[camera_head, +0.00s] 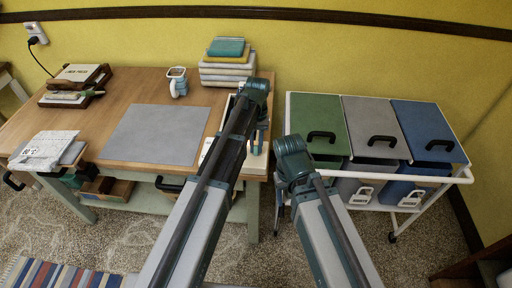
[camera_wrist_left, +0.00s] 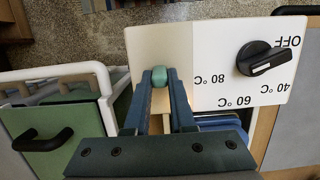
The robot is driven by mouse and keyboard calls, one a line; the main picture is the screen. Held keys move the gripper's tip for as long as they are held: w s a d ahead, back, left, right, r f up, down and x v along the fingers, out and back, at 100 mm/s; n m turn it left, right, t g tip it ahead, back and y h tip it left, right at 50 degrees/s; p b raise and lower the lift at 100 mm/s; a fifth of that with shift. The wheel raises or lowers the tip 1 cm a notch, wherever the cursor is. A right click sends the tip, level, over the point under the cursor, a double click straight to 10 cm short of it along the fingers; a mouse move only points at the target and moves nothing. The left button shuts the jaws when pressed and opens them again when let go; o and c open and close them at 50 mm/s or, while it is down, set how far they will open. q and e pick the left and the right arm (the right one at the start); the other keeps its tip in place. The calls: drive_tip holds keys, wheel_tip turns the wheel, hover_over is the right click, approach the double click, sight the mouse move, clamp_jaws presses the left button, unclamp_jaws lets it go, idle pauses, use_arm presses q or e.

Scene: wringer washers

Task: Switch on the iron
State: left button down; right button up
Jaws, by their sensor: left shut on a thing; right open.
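In the left wrist view, a white dial panel (camera_wrist_left: 222,98) carries OFF, 40, 60 and 80 °C marks. Its black knob (camera_wrist_left: 262,58) has a pale line; the exact setting is unclear. Beside it is a beige plate (camera_wrist_left: 147,42). My left gripper (camera_wrist_left: 160,84) is shut on a small rounded teal piece (camera_wrist_left: 159,75) in front of this plate. In the head view, my left gripper (camera_head: 257,135) is over the white unit (camera_head: 229,120) at the table's right end, which my arm partly hides. My right gripper (camera_head: 279,193) is open, hanging between table and cart, largely hidden by its own arm.
A white cart (camera_head: 458,180) with green, grey and blue lidded bins stands close on the right. Only a narrow gap separates table and cart.

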idle(0.4)
use_arm(q)
drive_tip(key=c, duration=0.8)
unclamp_jaws()
drive_tip(key=shift+o, duration=0.2)
drive_tip(key=p+v, duration=1.3)
drive_tip(key=shift+w+r, duration=0.25)
drive_tip(key=shift+r, duration=0.1)
drive_tip(key=s+f+m+t+y+b, duration=0.1)
drive_tip(key=s+f+m+t+b, duration=0.1)
drive_tip(key=s, duration=2)
drive_tip(key=shift+s+f+m+b, duration=0.2)
drive_tip(key=shift+f+m+b, duration=0.1)
drive_tip(key=shift+f+m, duration=0.55)
